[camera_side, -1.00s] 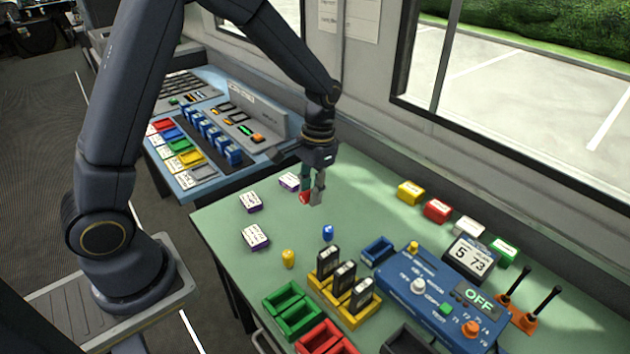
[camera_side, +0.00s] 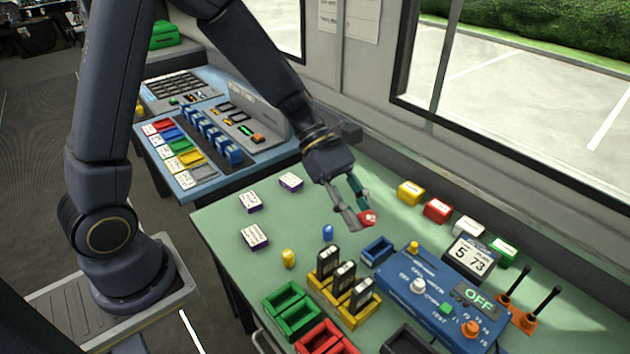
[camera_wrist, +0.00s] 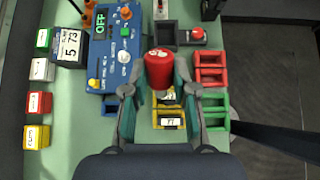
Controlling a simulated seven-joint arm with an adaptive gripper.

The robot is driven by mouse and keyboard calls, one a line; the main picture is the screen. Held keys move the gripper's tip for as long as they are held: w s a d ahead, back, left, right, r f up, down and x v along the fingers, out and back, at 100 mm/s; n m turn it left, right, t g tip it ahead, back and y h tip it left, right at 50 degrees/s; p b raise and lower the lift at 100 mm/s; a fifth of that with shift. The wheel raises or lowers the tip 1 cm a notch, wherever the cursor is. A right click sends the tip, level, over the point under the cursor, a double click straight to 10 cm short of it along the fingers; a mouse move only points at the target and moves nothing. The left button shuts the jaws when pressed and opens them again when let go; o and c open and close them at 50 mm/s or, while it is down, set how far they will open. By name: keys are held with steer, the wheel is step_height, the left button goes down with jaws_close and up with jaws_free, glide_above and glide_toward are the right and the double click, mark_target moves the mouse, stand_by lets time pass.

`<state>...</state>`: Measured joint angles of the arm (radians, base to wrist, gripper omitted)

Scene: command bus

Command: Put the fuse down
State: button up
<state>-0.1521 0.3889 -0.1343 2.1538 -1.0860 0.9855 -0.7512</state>
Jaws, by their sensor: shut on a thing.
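My gripper (camera_side: 357,204) is shut on a red fuse (camera_side: 367,218), a short cylinder with a pale mark on its end. It holds the fuse above the green table, left of the coloured boxes at the back. In the wrist view the fuse (camera_wrist: 159,69) sits between the two fingertips, over the tray area. A blue fuse (camera_side: 328,232) and a yellow fuse (camera_side: 288,257) stand on the table. An empty blue tray (camera_side: 377,249) lies right of the blue fuse. The green tray (camera_side: 291,307) and red tray (camera_side: 325,338) are at the front.
A yellow tray (camera_side: 321,284) holds several black upright blocks. A blue control box (camera_side: 434,300) reading OFF stands to the right. Coloured boxes, including a red one (camera_side: 437,210), line the back. The table's middle is mostly clear.

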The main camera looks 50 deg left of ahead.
steer(key=w+a+n+t+y, duration=0.2)
steer(key=w+a+n+t, duration=0.5)
steer(key=a+n+t, duration=0.35)
steer(key=s+a+f+n+t+y, duration=0.1)
steer(key=a+f+n+t+y, duration=0.25)
steer(key=a, duration=0.45)
steer(key=s+a+f+n+t+y, duration=0.1)
steer(key=a+f+n+t+y, duration=0.3)
steer(key=a, duration=0.4)
steer(key=shift+y, duration=0.25)
steer(key=w+a+f, duration=0.1)
steer(key=w+f, duration=0.1)
steer(key=w, duration=0.2)
steer(key=w+a+f, duration=0.1)
steer(key=w+f, duration=0.2)
steer(key=w, duration=0.1)
steer(key=w+a+f, duration=0.1)
steer(key=w+f, duration=0.1)
steer(key=w, duration=0.2)
steer(key=shift+w+f, duration=0.4)
steer(key=f, duration=0.3)
steer(key=shift+w, duration=0.3)
steer(key=shift+f, duration=0.4)
